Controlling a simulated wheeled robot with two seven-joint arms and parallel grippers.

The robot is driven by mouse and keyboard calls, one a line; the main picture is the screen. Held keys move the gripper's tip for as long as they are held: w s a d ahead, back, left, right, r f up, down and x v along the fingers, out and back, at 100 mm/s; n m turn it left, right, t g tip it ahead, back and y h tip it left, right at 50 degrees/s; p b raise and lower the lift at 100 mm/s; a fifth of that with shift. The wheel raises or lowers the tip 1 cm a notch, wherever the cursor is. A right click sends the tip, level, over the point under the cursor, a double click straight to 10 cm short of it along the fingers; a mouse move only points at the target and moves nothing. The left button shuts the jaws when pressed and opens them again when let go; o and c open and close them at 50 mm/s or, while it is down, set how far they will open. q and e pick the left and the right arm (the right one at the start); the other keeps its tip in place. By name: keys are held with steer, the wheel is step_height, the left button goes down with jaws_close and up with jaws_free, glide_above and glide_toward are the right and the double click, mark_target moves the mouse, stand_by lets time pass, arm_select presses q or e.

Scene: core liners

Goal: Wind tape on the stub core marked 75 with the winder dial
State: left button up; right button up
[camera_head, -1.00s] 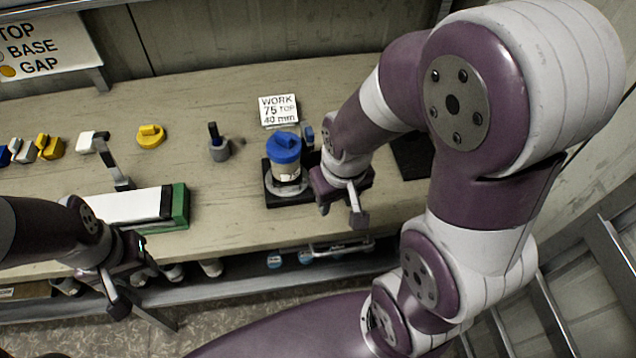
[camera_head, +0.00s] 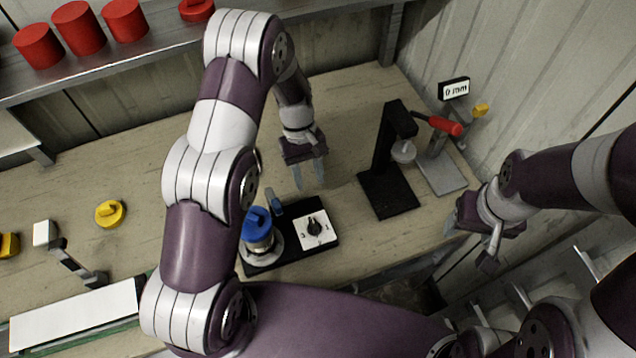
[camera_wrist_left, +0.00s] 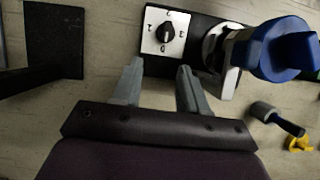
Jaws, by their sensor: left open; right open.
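The winder is a black base (camera_head: 268,262) on the bench, with a black dial knob on a white plate (camera_head: 315,229) at its right part. The stub core (camera_head: 258,243) stands upright at its left part with a blue cap (camera_head: 257,222) on top; the 75 mark is not visible on it. In the left wrist view the dial (camera_wrist_left: 166,32) lies just beyond the fingertips, and the blue cap (camera_wrist_left: 284,50) is at right. My left gripper (camera_head: 311,184) is open and empty above the bench behind the dial. My right gripper (camera_head: 478,238) is open and empty near the bench's right front.
A black stand (camera_head: 390,190) and a red-handled press (camera_head: 440,165) with a "0 mm" display (camera_head: 454,88) stand at right. Red cylinders (camera_head: 80,28) sit on the shelf.

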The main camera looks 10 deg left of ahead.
arm_select(q)
steer(key=p, duration=0.3)
glide_above(314, 223)
steer(key=a, duration=0.1)
steer(key=f, duration=0.6)
steer(key=shift+w+a, duration=0.1)
steer(key=shift+w, duration=0.2)
steer(key=f, duration=0.2)
steer(key=d+f+p, duration=0.1)
steer(key=f, duration=0.1)
steer(key=shift+w+f, duration=0.1)
steer(key=shift+f, duration=0.45)
steer(key=shift+a+f, duration=0.1)
steer(key=shift+s, duration=0.4)
steer(key=shift+w, duration=0.15)
jaws_close()
arm_select(e)
steer(key=r, duration=0.1)
steer(key=s+r, duration=0.1)
steer(key=r, duration=0.1)
steer(key=s+r, duration=0.1)
steer(key=r, duration=0.1)
steer(key=shift+r, duration=0.15)
